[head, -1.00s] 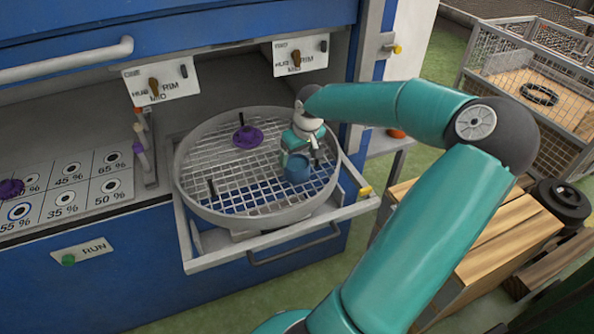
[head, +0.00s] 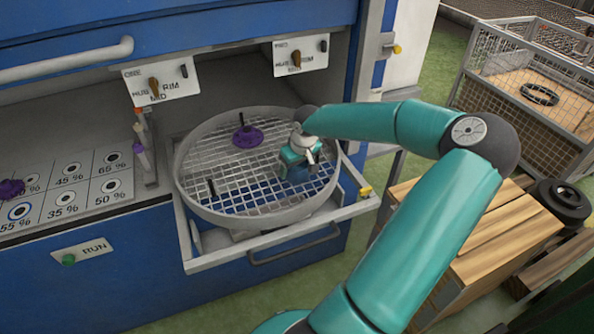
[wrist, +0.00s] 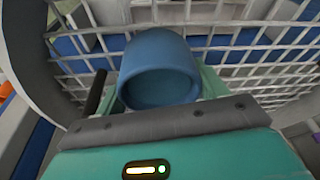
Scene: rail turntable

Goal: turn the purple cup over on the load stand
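A blue cup (wrist: 158,52) is in the wrist view with its open mouth facing the camera. In the head view it is mostly hidden by my gripper (head: 303,168), at the right side of the round mesh turntable (head: 182,190). Teal finger parts show on both sides of the cup in the wrist view; whether they press on it I cannot tell. A purple piece (head: 247,137) with a black peg stands on the mesh towards the back. Another purple piece (head: 10,188) is at the far left. I make out no clearly purple cup.
The turntable sits in a pulled-out grey frame (head: 275,237). A black peg (head: 212,187) rises from the mesh at left. A panel with percent markings (head: 75,190) lies left. Wooden blocks (head: 500,245) and a wire cage (head: 525,85) stand right.

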